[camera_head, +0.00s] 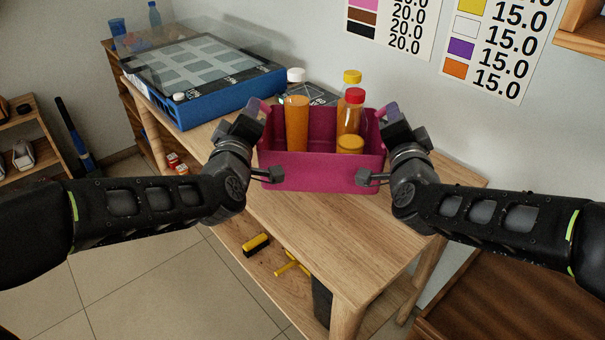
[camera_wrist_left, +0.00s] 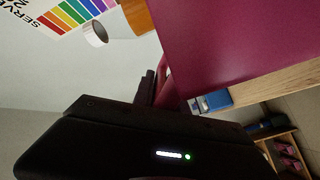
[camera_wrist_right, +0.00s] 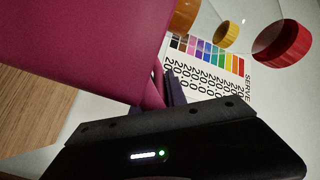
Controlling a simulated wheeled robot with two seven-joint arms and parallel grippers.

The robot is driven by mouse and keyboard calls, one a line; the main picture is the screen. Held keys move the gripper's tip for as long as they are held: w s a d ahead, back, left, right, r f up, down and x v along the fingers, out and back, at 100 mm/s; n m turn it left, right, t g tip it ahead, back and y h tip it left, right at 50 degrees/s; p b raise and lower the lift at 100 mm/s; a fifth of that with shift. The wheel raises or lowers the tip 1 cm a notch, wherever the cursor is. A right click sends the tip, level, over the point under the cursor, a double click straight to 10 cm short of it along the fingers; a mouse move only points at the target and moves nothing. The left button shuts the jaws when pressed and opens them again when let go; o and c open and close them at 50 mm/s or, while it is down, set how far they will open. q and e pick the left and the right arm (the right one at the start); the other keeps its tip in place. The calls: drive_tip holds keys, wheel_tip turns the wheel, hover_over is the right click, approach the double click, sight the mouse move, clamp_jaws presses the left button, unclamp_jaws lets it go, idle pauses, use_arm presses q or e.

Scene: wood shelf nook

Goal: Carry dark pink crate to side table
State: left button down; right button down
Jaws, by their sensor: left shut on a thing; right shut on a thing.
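The dark pink crate (camera_head: 320,178) is upright over the wooden table (camera_head: 330,235) in the head view. I cannot tell whether its base touches the tabletop. It holds an orange bottle with a white cap (camera_head: 297,122), bottles with yellow and red caps, and a yellow-lidded jar (camera_head: 350,145). My left gripper (camera_head: 259,112) is shut on the crate's left handle. My right gripper (camera_head: 386,114) is shut on its right handle. The crate wall fills part of the left wrist view (camera_wrist_left: 235,40) and the right wrist view (camera_wrist_right: 80,40). The fingertips are partly hidden.
A blue case with a clear lid (camera_head: 205,100) stands on the table's far left. A dark slatted wooden surface (camera_head: 510,305) is at lower right. A lower shelf (camera_head: 235,235) holds brushes. The table's front part is clear. Price posters hang on the wall behind.

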use_arm(q)
drive_tip(key=shift+d+f+b, duration=0.15)
drive_tip(key=shift+f+b, duration=0.55)
drive_tip(key=shift+b, duration=0.15)
use_arm(e)
drive_tip(key=shift+a+f, duration=0.15)
drive_tip(key=shift+f, duration=0.55)
use_arm(q)
drive_tip(key=shift+f, duration=0.15)
use_arm(e)
drive_tip(key=shift+f, duration=0.15)
